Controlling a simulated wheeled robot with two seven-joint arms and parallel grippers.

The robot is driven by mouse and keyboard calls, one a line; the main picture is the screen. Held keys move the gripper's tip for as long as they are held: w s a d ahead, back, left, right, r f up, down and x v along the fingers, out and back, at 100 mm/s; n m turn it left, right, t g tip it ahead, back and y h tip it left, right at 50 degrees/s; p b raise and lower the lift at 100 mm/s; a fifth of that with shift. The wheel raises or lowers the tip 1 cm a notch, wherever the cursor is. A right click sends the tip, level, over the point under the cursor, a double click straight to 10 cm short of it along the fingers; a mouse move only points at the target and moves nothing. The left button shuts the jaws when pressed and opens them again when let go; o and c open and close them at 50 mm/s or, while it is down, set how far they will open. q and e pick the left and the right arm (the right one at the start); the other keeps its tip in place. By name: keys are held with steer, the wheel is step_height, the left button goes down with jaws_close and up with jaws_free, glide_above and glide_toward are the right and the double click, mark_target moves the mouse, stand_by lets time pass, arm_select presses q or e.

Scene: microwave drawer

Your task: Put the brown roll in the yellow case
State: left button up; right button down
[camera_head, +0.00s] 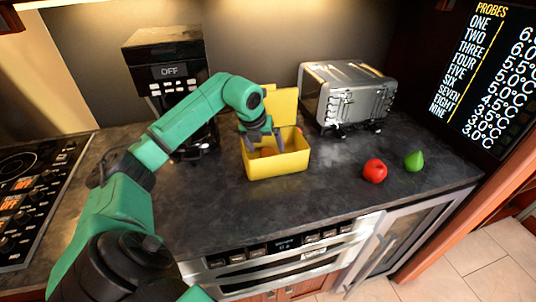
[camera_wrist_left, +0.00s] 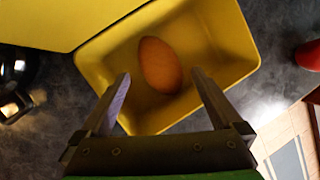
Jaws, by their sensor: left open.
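The yellow case (camera_head: 278,166) stands open on the dark counter, with its lid raised at the back. Its tray also shows in the left wrist view (camera_wrist_left: 232,42). The brown roll (camera_wrist_left: 160,64) is inside the case and appears to lie on its floor. In the head view the roll is mostly hidden by the case wall and my gripper. My left gripper (camera_head: 262,138) is over the case, pointing down into it. In the left wrist view its two fingers are spread apart, with the roll visible between and beyond them. My right gripper is not in view.
A red apple (camera_head: 375,170) and a green pear (camera_head: 414,161) sit to the right of the case. A silver toaster (camera_head: 345,95) stands behind right, and a black coffee machine (camera_head: 165,70) behind left. A cooktop (camera_head: 35,190) is at far left. The front counter is clear.

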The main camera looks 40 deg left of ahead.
arm_select(q)
steer(key=v, duration=0.7)
steer(key=shift+r+b, duration=0.3)
steer(key=shift+r, duration=0.05)
steer(key=shift+s, duration=0.15)
